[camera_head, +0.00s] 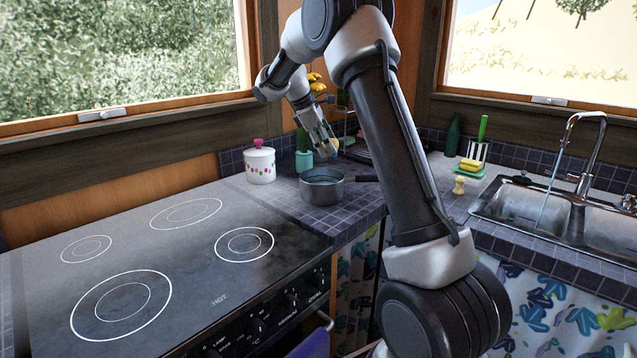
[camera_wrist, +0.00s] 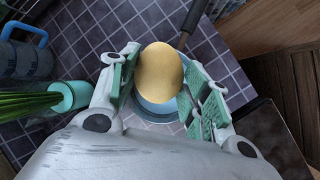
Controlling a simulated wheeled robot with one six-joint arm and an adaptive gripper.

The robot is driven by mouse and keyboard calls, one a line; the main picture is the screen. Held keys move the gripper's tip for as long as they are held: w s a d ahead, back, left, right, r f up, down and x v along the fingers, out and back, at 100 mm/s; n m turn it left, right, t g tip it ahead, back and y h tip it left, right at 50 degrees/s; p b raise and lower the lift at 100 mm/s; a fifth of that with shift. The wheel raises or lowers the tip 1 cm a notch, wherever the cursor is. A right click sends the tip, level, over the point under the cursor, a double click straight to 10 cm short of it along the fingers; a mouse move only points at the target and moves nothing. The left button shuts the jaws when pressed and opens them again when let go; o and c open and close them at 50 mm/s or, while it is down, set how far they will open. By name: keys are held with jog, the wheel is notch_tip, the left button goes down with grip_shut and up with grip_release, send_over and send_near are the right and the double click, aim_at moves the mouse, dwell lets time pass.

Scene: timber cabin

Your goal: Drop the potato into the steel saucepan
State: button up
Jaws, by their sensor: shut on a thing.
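The potato (camera_wrist: 160,73) is a yellow-brown oval between the green-padded fingers of my gripper (camera_wrist: 160,84) in the wrist view. My gripper is shut on it. In the head view the potato (camera_head: 332,145) shows small at the tips of my gripper (camera_head: 326,149), above the saucepan. The steel saucepan (camera_head: 322,190) stands upright on the tiled counter beside the stove, its dark handle pointing right. In the wrist view the saucepan (camera_wrist: 157,112) lies below the potato, which hides much of it. I cannot see into its bottom clearly.
A white lidded canister (camera_head: 259,165) and a teal pot (camera_head: 304,161) with green leaves stand behind the saucepan. The black stove (camera_head: 190,262) is to the left, bare on top. The sink (camera_head: 520,205) with running tap is at the right. A dish rack (camera_head: 357,148) is behind my arm.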

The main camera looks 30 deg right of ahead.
jog(key=shift+w+f, duration=0.15)
jog(key=shift+f, duration=0.45)
notch_tip(320, 180, down, 5)
jog(key=shift+r, duration=0.15)
jog(key=o, duration=1.1)
jog(key=shift+o, duration=0.2)
jog(key=v, duration=1.2)
